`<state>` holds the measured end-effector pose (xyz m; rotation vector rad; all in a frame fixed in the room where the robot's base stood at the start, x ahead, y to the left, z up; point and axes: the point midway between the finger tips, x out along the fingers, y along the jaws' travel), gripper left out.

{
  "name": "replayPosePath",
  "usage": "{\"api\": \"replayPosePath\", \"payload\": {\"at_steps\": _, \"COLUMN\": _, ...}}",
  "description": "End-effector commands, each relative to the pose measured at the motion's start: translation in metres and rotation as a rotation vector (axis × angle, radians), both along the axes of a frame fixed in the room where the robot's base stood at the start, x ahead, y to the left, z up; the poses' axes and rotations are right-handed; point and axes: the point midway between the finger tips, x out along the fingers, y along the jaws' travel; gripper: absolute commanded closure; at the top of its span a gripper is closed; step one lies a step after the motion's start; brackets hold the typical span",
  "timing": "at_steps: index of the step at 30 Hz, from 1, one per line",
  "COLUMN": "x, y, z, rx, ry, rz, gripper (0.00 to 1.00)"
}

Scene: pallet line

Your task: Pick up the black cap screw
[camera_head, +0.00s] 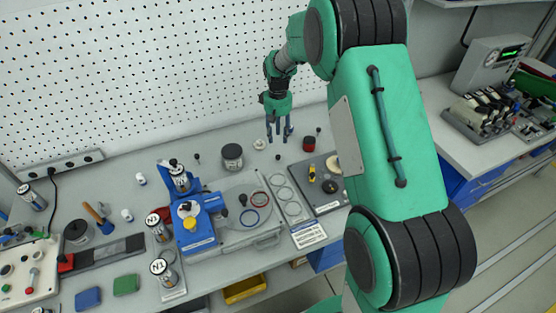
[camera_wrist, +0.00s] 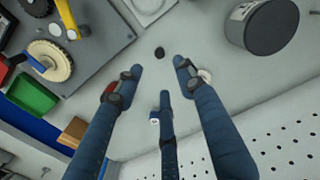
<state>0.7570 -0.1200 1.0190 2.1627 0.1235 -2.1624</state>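A small black piece, seemingly the black cap screw (camera_wrist: 160,53), stands on the grey bench in the wrist view, just beyond my fingertips. It appears as a small dark spot (camera_head: 278,157) in the head view, below my gripper (camera_head: 280,138). In the wrist view my gripper (camera_wrist: 159,76) has its blue fingers spread apart with nothing between them. The screw lies between the lines of the two outer fingers and touches none of them. Its thread is not visible.
A dark jar (camera_head: 232,157) stands left of the screw, and a small whitish ring (camera_head: 259,144) lies nearby. A grey tray (camera_head: 327,207) with a yellow part is at the right. A perforated wall (camera_head: 130,70) rises behind the bench.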

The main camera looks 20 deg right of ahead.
Motion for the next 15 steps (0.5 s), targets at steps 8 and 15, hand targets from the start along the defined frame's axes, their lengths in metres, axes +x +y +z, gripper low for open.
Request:
{"api": "replayPosePath", "payload": {"at_steps": 8, "x": -0.001, "y": 0.0, "z": -0.044, "rx": 0.001, "ry": 0.002, "rz": 0.0, "gripper": 0.62}}
{"api": "replayPosePath", "payload": {"at_steps": 15, "x": 0.0, "y": 0.0, "z": -0.069, "rx": 0.0, "ry": 0.0, "rz": 0.0, "gripper": 0.62}}
